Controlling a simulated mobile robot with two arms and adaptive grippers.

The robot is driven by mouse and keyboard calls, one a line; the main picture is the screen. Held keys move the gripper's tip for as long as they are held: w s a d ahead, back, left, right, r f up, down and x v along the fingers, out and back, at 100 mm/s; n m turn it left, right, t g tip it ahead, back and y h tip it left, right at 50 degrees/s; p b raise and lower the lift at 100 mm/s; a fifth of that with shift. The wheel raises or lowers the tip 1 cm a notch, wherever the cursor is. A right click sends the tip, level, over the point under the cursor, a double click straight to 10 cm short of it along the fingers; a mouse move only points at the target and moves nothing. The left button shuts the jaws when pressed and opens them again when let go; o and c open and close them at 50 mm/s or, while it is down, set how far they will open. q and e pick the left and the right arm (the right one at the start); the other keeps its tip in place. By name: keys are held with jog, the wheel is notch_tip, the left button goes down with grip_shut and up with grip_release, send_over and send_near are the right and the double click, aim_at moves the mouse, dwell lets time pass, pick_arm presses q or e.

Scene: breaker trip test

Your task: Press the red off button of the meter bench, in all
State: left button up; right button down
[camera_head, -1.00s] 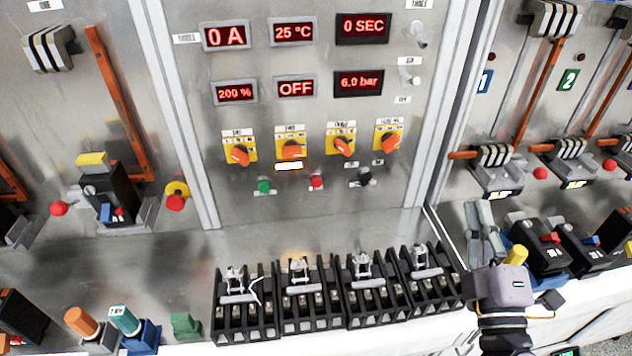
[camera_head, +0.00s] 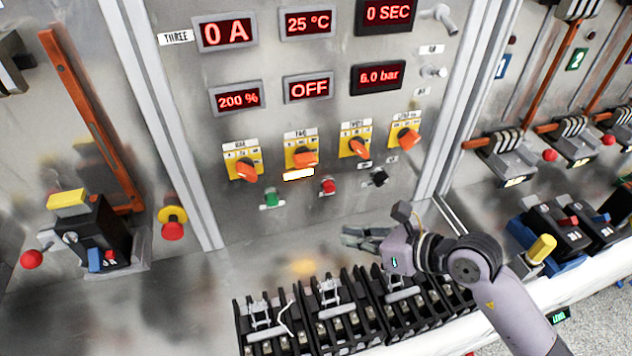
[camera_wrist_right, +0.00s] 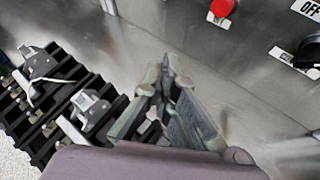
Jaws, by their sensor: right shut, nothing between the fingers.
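The red off button (camera_head: 328,187) sits on the lower part of the steel meter bench panel (camera_head: 300,222), between a green button (camera_head: 270,199) on its left and a black knob (camera_head: 379,177) on its right. It also shows at the top of the right wrist view (camera_wrist_right: 222,8). My right gripper (camera_head: 352,237) is shut and empty. It is in front of the panel, below and a little right of the red button, apart from it. In the wrist view its closed fingers (camera_wrist_right: 168,68) point up toward the panel. My left gripper is not in view.
Several black terminal blocks (camera_head: 333,316) stand on the bench right below my right gripper. Orange rotary knobs (camera_head: 305,158) stick out above the buttons. A red and yellow emergency stop (camera_head: 172,229) is on the left. Bare bench lies left of the blocks.

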aim_at(329, 188)
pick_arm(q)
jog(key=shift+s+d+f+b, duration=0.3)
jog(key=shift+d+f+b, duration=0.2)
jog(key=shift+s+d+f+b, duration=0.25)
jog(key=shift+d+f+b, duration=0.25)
pick_arm(e)
jog(key=w+a, duration=0.3)
jog(key=w, duration=0.4)
jog(key=shift+w, duration=0.4)
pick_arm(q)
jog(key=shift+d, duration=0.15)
pick_arm(e)
jog(key=shift+r, duration=0.1)
jog(key=shift+w, duration=0.1)
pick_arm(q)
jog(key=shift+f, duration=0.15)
pick_arm(e)
jog(key=shift+w+a, duration=0.15)
jog(key=shift+w, duration=0.15)
